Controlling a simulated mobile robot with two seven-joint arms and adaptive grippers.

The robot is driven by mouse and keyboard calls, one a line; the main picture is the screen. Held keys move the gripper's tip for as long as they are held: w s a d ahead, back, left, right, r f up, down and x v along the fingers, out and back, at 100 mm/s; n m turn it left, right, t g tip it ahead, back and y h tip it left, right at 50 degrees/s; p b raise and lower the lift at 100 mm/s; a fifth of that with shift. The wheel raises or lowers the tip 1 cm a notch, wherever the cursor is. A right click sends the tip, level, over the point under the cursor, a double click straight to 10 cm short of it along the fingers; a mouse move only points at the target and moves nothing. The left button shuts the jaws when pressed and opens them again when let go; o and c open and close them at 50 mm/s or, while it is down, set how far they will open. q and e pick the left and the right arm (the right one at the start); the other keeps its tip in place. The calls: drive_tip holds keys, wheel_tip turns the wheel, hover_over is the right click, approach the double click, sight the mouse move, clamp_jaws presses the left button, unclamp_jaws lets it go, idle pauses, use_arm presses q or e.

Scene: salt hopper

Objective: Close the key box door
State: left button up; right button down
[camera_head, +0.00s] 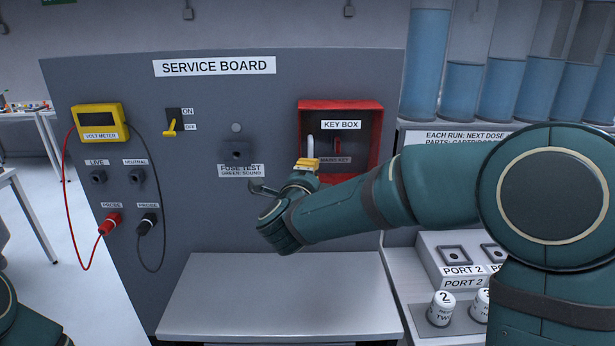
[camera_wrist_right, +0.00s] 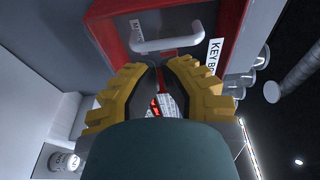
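The key box (camera_head: 377,145) is a red-framed box on the service board, with a dark inside and a KEY BOX label. A white upright bar handle (camera_head: 311,147) shows at its left side. The handle also shows in the right wrist view (camera_wrist_right: 168,45), across a pane within the red frame. How far the door stands from the frame I cannot tell. My right gripper (camera_head: 307,164) has yellow fingers just below the handle. My left gripper is not in view; only my left arm shows.
The grey service board (camera_head: 200,210) carries a yellow volt meter (camera_head: 98,121), a yellow switch (camera_head: 170,127) and sockets with cables. A bare light shelf (camera_head: 280,300) is below. Blue-filled tubes (camera_head: 465,90) and numbered canisters (camera_head: 441,309) stand at the right.

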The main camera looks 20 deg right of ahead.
drive_tip(key=v, duration=1)
drive_tip(key=a+f+n+g+y, duration=0.1)
drive_tip(key=f+n+y, duration=0.2)
drive_tip(key=f, duration=0.6)
drive_tip(key=a+f+n+g+y, duration=0.1)
drive_tip(key=f+n+g+y, duration=0.1)
drive_tip(key=f+n, duration=0.4)
drive_tip(key=a+f+n+g+y, duration=0.1)
drive_tip(key=f+n+y, duration=0.3)
drive_tip(key=f, duration=1)
drive_tip(key=shift+a+f+n+g, duration=0.1)
drive_tip(key=shift+n+g, duration=0.3)
drive_tip(key=shift+n, duration=0.2)
drive_tip(key=s+f+n+g+y, duration=0.3)
drive_tip(key=s+f+n+g, duration=0.4)
drive_tip(key=s+f, duration=1)
drive_tip(key=shift+s+a+f+n+g, duration=0.35)
drive_tip(key=shift+s+a+g, duration=0.2)
drive_tip(key=shift+g, duration=0.45)
